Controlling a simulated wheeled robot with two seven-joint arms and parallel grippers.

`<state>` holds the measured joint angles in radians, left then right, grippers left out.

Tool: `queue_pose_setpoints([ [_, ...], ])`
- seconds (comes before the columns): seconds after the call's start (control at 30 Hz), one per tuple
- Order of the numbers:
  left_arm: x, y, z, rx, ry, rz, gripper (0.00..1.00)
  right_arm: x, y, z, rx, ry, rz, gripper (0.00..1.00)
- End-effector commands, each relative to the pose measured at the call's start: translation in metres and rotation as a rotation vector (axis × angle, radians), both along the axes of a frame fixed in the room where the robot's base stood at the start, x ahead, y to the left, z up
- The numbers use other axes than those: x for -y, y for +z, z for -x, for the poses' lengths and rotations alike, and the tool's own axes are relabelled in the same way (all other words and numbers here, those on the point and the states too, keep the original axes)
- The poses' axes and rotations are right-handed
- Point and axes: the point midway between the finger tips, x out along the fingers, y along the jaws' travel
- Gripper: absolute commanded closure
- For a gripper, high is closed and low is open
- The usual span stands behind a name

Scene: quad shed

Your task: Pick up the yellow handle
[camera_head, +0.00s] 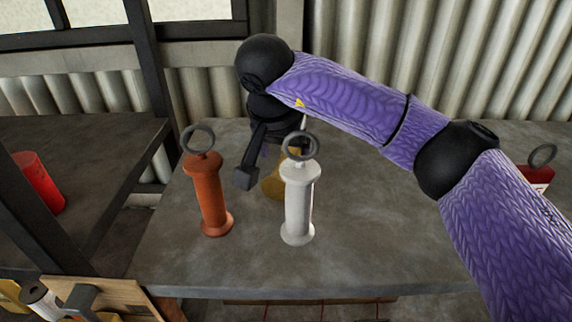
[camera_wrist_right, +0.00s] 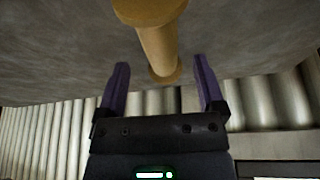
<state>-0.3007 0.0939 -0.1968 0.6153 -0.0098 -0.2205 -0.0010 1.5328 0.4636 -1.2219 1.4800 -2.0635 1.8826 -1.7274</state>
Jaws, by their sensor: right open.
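The yellow handle (camera_head: 273,184) stands on the grey table behind the white handle, which partly hides it in the head view. In the right wrist view the yellow handle (camera_wrist_right: 158,48) shows as a spool shape with wide ends. My right gripper (camera_wrist_right: 160,75) is open, with one purple finger on each side of the handle's far end in that picture. I cannot tell whether the fingers touch it. In the head view my right gripper (camera_head: 275,150) is mostly hidden behind the white handle's ring and my wrist. My left gripper is not in view.
An orange handle (camera_head: 208,195) with a ring and a white handle (camera_head: 299,205) with a ring stand in front on the table (camera_head: 380,240). A red item with a ring (camera_head: 535,178) is at the right. A red cylinder (camera_head: 40,182) stands on the left shelf. Corrugated wall is behind.

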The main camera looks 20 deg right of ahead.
Motion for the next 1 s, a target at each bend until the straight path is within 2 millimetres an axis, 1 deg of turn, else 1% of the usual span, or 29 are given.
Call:
queue_pose_setpoints([
  [0.03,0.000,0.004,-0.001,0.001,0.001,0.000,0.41,0.002,-0.008,-0.005,-0.005,-0.001,0.000,0.12],
  [0.1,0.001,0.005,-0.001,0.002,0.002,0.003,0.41,0.005,-0.020,-0.010,-0.004,-0.001,0.000,0.12],
  [0.2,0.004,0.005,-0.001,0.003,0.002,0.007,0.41,0.008,-0.030,-0.013,-0.002,0.001,0.001,0.12],
  [0.4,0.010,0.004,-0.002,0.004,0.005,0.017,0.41,0.008,-0.032,-0.014,0.000,0.001,0.000,0.12],
  [0.43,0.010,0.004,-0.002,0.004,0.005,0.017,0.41,0.008,-0.032,-0.014,0.000,0.001,0.000,0.17],
  [0.47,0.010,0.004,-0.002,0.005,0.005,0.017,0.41,0.008,-0.032,-0.014,0.000,0.001,0.000,0.23],
  [0.5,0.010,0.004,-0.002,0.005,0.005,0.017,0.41,0.008,-0.032,-0.014,0.000,0.001,0.000,0.31],
  [0.67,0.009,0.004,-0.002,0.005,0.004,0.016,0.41,0.008,-0.032,-0.014,0.000,0.001,0.000,0.65],
  [0.7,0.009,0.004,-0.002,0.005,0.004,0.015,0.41,0.008,-0.032,-0.014,0.000,0.001,0.000,0.74],
  [0.77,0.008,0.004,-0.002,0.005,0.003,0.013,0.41,0.008,-0.032,-0.014,0.000,0.001,0.000,0.87],
  [0.8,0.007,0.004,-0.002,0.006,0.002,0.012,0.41,0.008,-0.032,-0.014,0.000,0.001,0.000,0.95],
  [0.83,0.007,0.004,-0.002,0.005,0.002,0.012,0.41,0.008,-0.032,-0.014,0.000,0.001,0.000,1.00],
  [1.0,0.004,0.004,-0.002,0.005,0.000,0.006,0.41,0.008,-0.031,-0.014,0.001,0.001,0.000,1.00],
])
